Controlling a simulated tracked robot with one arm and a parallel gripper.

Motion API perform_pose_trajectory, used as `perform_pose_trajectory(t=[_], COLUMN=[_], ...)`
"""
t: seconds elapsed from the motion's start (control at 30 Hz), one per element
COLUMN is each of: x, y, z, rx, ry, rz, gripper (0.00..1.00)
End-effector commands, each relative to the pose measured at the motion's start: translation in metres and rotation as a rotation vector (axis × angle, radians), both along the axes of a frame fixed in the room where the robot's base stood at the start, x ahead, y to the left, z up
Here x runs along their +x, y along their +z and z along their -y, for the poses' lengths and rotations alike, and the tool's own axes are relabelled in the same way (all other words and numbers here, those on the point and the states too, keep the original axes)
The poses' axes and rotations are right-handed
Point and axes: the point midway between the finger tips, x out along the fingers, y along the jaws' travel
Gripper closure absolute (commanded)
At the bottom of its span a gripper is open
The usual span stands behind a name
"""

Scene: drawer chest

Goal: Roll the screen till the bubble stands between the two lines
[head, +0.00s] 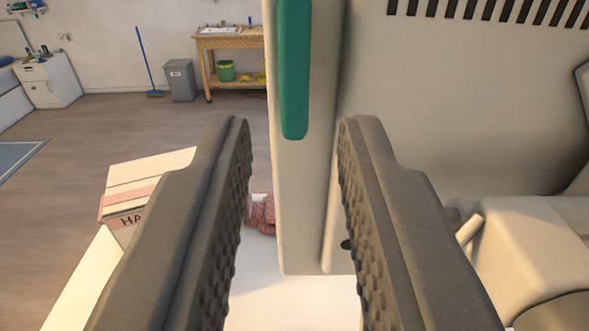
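My gripper (294,160) shows as two dark, ridged fingers, spread apart with the edge of a pale upright panel in the gap between them. The panel, which looks like the screen's housing (440,110), is beige, fills the upper right and has dark vent slots along its top. A teal strip (294,70) runs down its near edge. A gap shows between the left finger and the panel edge; the right finger overlaps the panel in the picture, and I cannot tell whether it touches. No bubble or pair of lines is visible.
A white surface (290,300) lies below the panel. A cardboard box (150,180) and a pinkish item (262,213) are at left, behind the fingers. A beige block (530,245) stands at lower right. Farther back are a wooden bench (232,42), grey bin (181,80) and white cabinet (50,82).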

Motion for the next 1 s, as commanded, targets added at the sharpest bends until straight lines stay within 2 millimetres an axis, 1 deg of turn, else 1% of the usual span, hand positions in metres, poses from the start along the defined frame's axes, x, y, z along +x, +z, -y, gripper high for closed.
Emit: perform_pose_trajectory(t=[0.03,0.1,0.3,0.5,0.77,0.87,0.97,1.0], x=[-0.007,-0.016,-0.032,-0.037,-0.037,-0.040,-0.051,-0.058], y=[0.001,0.002,0.000,-0.001,0.000,0.005,0.020,0.027], z=[0.000,0.000,0.000,0.000,0.000,0.001,0.006,0.008], rx=[0.000,0.000,0.000,0.000,0.000,-0.001,0.000,0.001], ry=[0.001,0.001,0.000,0.000,0.000,-0.006,-0.021,-0.029], rz=[0.002,0.004,0.000,-0.001,0.000,-0.006,-0.021,-0.037], gripper=[0.76,0.76,0.76,0.76,0.76,0.76,0.76,0.76])
